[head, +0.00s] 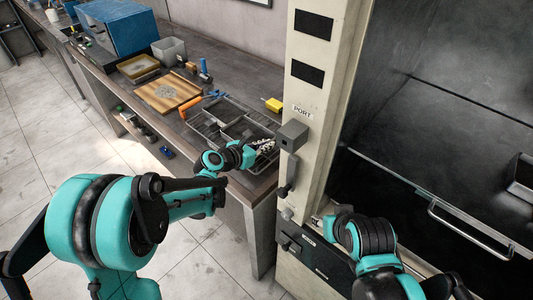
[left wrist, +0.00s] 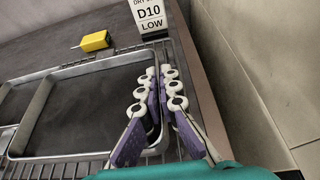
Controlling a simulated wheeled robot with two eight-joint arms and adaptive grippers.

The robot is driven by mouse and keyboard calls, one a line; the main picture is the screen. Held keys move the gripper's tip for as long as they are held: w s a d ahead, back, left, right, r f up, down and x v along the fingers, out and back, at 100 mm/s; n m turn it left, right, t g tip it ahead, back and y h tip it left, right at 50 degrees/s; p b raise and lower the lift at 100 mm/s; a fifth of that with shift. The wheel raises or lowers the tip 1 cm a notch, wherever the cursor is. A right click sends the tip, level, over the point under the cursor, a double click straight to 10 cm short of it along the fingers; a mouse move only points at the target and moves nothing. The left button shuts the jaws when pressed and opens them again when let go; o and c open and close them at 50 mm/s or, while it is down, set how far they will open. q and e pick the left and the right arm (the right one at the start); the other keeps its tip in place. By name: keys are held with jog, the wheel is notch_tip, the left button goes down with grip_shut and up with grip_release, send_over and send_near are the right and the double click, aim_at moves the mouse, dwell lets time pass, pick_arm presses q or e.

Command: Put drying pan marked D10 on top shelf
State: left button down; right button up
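The drying pan (head: 232,127) is a dark shallow tray with a pale metal rim, lying on a wire rack on the bench; it also fills the left of the left wrist view (left wrist: 85,107). A white card marked D10 LOW (left wrist: 149,14) stands at its far right corner. My left gripper (head: 263,144) is at the pan's right side. In the left wrist view its purple-padded fingers (left wrist: 157,105) stand close together, one on each side of the pan's right wall; contact is unclear. My right gripper (head: 325,217) is partly hidden by its arm, before the cabinet.
A yellow block (head: 273,104) lies behind the rack. A wooden board (head: 168,91) and blue box (head: 118,28) are farther left.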

aim_at(261, 154)
pick_arm(q)
notch_tip(261, 154, down, 3)
jog(key=shift+f+b, duration=0.1)
jog(key=shift+b, duration=0.45)
pick_arm(e)
jog(key=shift+f, duration=0.8)
pick_arm(q)
jog(key=c, duration=2.2)
grip_release()
jog(key=shift+f, duration=0.1)
pick_arm(e)
jog(key=shift+f, duration=0.15)
pick_arm(q)
jog(key=o, duration=0.5)
pick_arm(e)
jog(key=shift+r, duration=0.2)
